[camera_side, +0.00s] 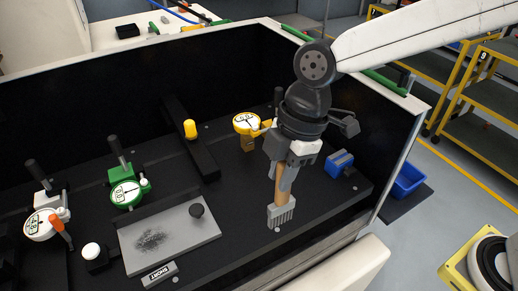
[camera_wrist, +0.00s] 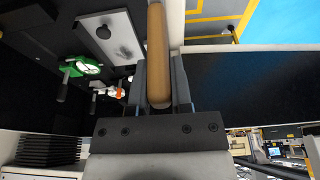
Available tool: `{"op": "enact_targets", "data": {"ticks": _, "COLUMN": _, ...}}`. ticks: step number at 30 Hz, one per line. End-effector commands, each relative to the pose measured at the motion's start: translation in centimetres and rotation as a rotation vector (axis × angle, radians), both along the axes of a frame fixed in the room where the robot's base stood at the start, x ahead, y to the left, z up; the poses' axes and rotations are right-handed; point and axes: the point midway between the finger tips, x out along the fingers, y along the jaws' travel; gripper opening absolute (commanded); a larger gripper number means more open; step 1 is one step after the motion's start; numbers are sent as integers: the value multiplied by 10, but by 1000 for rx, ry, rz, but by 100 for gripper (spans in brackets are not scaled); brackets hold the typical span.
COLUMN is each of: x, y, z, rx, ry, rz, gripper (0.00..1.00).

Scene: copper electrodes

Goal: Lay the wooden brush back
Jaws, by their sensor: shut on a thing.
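The brush has a wooden handle (camera_side: 282,186) and a grey comb-like head (camera_side: 281,213). My gripper (camera_side: 288,176) is shut on the handle and holds the brush upright with its head down, at the right part of the black bench. I cannot tell whether the head touches the bench. In the wrist view the brush handle (camera_wrist: 157,60) lies between the two fingers of my gripper (camera_wrist: 158,80), and the brush head is out of view.
A grey plate (camera_side: 172,240) with a dark smudge and black knob lies left of the brush. A blue block (camera_side: 340,163) is close on its right. Green (camera_side: 126,193), yellow (camera_side: 246,123) and white (camera_side: 42,224) dial gauges stand behind and left. White-topped walls (camera_side: 420,103) border the bench.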

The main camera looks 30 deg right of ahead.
Motion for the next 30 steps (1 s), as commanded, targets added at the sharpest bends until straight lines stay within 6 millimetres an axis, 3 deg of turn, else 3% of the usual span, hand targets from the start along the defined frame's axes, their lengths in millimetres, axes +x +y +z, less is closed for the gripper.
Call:
{"op": "enact_targets", "data": {"ticks": 15, "x": -53, "y": -34, "z": 28, "rx": 1, "ry": -1, "rz": 1, "gripper": 0}}
{"op": "enact_targets", "data": {"ticks": 30, "x": -66, "y": -42, "z": 34, "rx": 0, "ry": 0, "rz": 1, "gripper": 0}}
